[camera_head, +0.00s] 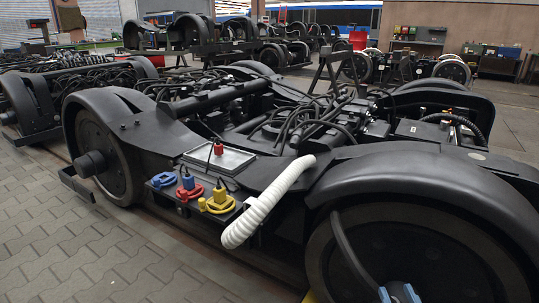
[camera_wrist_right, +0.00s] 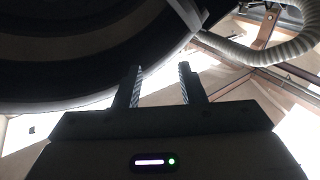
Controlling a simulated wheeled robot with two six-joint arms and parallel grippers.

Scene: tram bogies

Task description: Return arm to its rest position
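My right gripper (camera_head: 400,292) shows only in part at the bottom edge of the head view, in front of the large dark wheel (camera_head: 440,255) at the right of the near bogie. In the right wrist view the two fingers of the right gripper (camera_wrist_right: 160,76) stand apart with nothing between them. The dark underside of a round part (camera_wrist_right: 60,50) curves above them in that view. My left gripper is not in view.
The near bogie (camera_head: 240,170) fills the middle. A white ribbed hose (camera_head: 268,202) hangs at its side, near blue (camera_head: 163,180), red (camera_head: 190,192) and yellow (camera_head: 218,202) connectors and a grey tray (camera_head: 218,160). Paved floor (camera_head: 70,250) is clear at left.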

